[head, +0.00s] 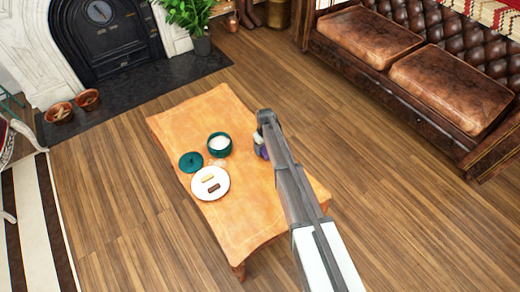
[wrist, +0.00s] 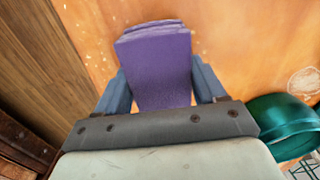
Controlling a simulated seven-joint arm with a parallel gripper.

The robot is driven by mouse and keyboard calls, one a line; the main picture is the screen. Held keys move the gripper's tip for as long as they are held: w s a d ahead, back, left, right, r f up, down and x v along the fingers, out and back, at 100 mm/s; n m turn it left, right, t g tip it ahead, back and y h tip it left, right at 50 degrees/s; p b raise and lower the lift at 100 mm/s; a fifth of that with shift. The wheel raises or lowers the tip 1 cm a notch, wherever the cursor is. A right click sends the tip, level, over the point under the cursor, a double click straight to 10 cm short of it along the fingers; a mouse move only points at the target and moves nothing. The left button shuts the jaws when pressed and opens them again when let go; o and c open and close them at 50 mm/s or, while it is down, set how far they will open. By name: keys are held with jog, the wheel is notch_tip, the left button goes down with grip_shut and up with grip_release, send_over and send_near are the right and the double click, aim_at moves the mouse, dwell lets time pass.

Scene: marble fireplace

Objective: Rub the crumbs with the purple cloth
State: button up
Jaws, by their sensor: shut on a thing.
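The purple cloth (wrist: 158,68) is a folded, thick block between the two blue-grey fingers of my gripper (wrist: 161,88) in the wrist view. My gripper is shut on it. In the head view a bit of the purple cloth (head: 262,153) shows beside my gripper (head: 258,143), over the right part of the wooden table (head: 250,225). Small pale crumbs (wrist: 202,44) are scattered on the orange wood around the cloth's far end. I cannot tell whether the cloth touches the tabletop. The crumbs are too small or hidden by my arm in the head view.
Left of my gripper stand a teal pot (head: 219,145) with white contents, its teal lid (head: 191,162), and a white plate (head: 202,190) with two small bars. A pale round item (head: 219,163) lies between them. The table's front part is clear. A leather sofa (head: 400,60) stands behind.

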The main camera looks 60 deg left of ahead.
aim_at(251, 153)
jog(key=w, duration=0.2)
jog(key=shift+w, duration=0.3)
jog(key=shift+s+d, duration=0.1)
jog(key=shift+s, duration=3.7)
jog(key=shift+s+a, duration=0.1)
jog(key=shift+a, duration=1.45)
jog(key=shift+w, duration=3.75)
jog(key=shift+s, duration=3.9)
notch_tip(251, 153, up, 8)
jog(key=shift+w, duration=0.15)
jog(key=shift+r, duration=0.1)
